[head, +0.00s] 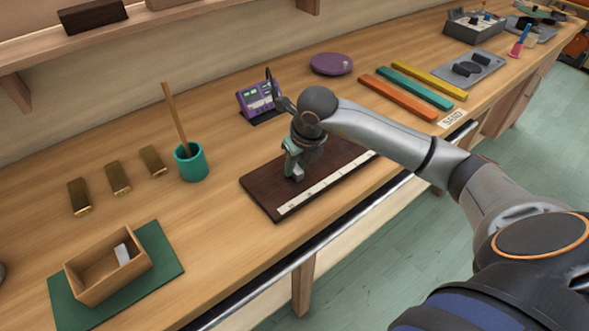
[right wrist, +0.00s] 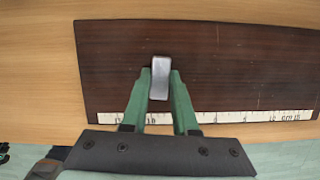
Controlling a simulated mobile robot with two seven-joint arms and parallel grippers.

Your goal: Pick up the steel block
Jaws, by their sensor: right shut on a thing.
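The steel block (right wrist: 158,75) is a small grey rounded bar. My right gripper (right wrist: 160,88) is shut on it, with one green finger on each side. In the head view the block (head: 297,174) shows at the tips of my right gripper (head: 294,165), low over the dark wooden board (head: 262,192) with a white ruler strip along its front edge. I cannot tell whether the block touches the board. My left gripper is not in view.
A purple device (head: 257,98) stands behind the board. A teal cup (head: 191,163) with a stick and several brass bars (head: 118,177) are to the left. A wooden box (head: 90,284) holding a light piece sits on a green mat (head: 165,249). Coloured bars (head: 415,87) lie right.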

